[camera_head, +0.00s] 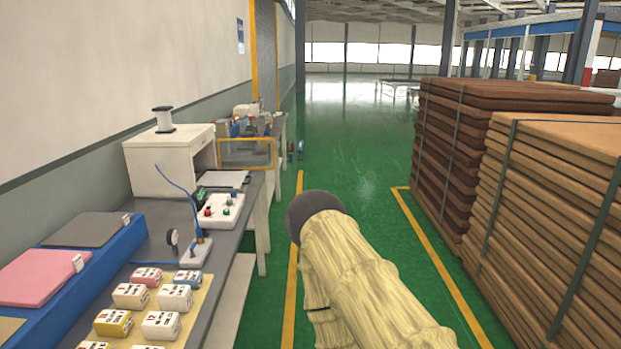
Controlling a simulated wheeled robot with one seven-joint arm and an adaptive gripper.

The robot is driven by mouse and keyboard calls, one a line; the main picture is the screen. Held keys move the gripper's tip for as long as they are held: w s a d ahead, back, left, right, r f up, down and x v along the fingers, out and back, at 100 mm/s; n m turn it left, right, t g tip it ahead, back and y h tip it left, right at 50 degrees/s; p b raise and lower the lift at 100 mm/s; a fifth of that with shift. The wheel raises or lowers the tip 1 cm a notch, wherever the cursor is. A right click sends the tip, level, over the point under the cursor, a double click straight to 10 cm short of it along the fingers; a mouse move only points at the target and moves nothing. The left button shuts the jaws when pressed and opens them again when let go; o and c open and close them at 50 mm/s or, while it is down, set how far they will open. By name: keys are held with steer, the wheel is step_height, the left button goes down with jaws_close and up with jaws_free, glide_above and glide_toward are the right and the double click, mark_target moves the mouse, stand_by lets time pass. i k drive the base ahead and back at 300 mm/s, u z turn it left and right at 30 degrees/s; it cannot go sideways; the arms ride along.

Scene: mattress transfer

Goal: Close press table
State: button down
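A long grey workbench (150,244) runs along the left wall. I cannot tell for certain which item is the press table. On the bench stand a white box-shaped unit (168,165) with an open front on its right side, a white control box (221,208) with coloured buttons, and a small gauge stand (195,251) with a blue hose. My arm, in a cream sleeve with a dark rounded end, reaches over the aisle at bottom centre, apart from the bench. My gripper's fingers do not show.
Several small labelled boxes (131,296) and a blue tray (84,273) with pink and grey pads lie on the near bench. Strapped stacks of brown boards (548,222) stand at right. The green floor (350,150) between is clear, marked with yellow lines.

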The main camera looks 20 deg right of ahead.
mark_target(211, 180)
steer(key=z, duration=1)
steer(key=i, duration=2.6)
steer(key=u, duration=0.65)
